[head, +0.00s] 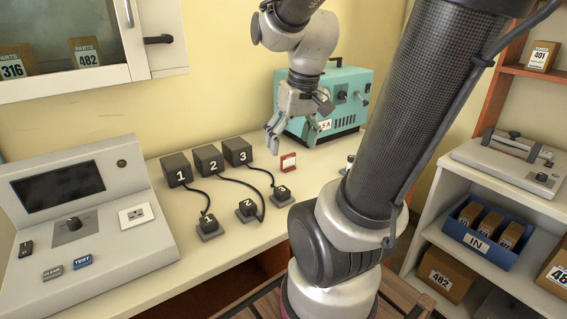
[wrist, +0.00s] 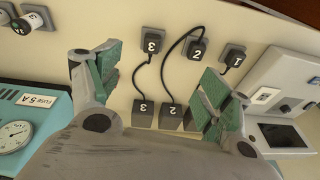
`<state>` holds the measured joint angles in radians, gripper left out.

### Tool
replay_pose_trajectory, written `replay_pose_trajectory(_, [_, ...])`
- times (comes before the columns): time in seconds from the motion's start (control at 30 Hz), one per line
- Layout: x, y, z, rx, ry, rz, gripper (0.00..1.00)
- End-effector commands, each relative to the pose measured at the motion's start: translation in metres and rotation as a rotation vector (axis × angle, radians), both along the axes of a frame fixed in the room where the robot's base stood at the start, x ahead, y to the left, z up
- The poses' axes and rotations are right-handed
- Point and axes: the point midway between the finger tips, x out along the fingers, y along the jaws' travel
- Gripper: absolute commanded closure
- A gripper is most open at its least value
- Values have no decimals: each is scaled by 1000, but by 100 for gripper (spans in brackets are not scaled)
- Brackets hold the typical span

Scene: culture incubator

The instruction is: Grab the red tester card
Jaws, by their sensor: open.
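Boxes numbered 1, 2 and 3 (head: 208,160) have cables to small plugs (head: 246,208) on the bench. The teal machine (head: 345,97) is close behind my gripper. A grey console (head: 85,215) stands left. Shelves with a blue IN bin (head: 453,240) stand right.

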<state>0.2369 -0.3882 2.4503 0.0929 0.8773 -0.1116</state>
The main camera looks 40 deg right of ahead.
Motion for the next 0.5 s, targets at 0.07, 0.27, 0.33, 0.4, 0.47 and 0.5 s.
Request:
replay_pose_trajectory(0.07, [10,-9,-9,15,14,-17,21])
replay_pose_trajectory(0.27, [48,-43,-40,47,13,-45,21])
replay_pose_trajectory(0.33, [66,-62,-56,54,-3,-46,21])
replay_pose_trajectory(0.4, [87,-84,-74,48,-33,-35,21])
replay_pose_trajectory(0.47, [103,-102,-86,30,-67,-13,21])
replay_pose_trajectory(0.5, [114,-112,-92,10,-94,8,21])
